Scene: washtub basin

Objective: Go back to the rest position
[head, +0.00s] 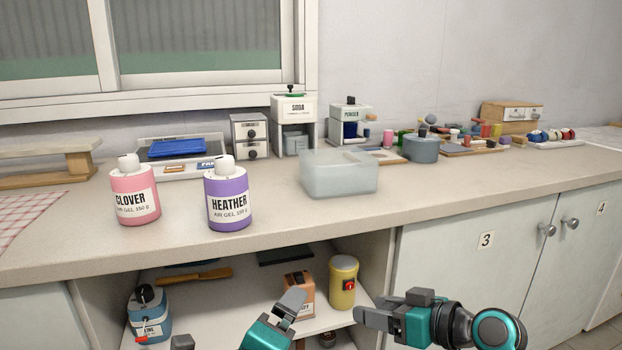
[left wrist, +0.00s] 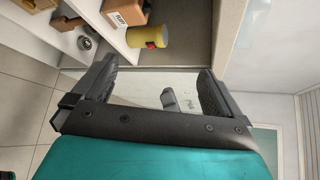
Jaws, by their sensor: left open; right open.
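My right gripper (head: 388,306) is in the lower right of the head view, in front of the cabinet, below the counter edge. Its jaws are open and nothing shows between them. My left gripper (left wrist: 156,70) spreads its two dark fingers in the left wrist view, open and empty, with the pale cabinet face beyond. In the head view only teal and grey parts of my left arm's end show at the bottom edge, in front of the open shelf; the rest is cut off.
The counter (head: 280,230) holds a pink CLOVER bottle (head: 135,192), a purple HEATHER bottle (head: 229,200) and a translucent tub (head: 339,175). The open shelf below holds a yellow canister (head: 343,281) and a blue container (head: 149,313). Cabinet doors (head: 470,245) are at right.

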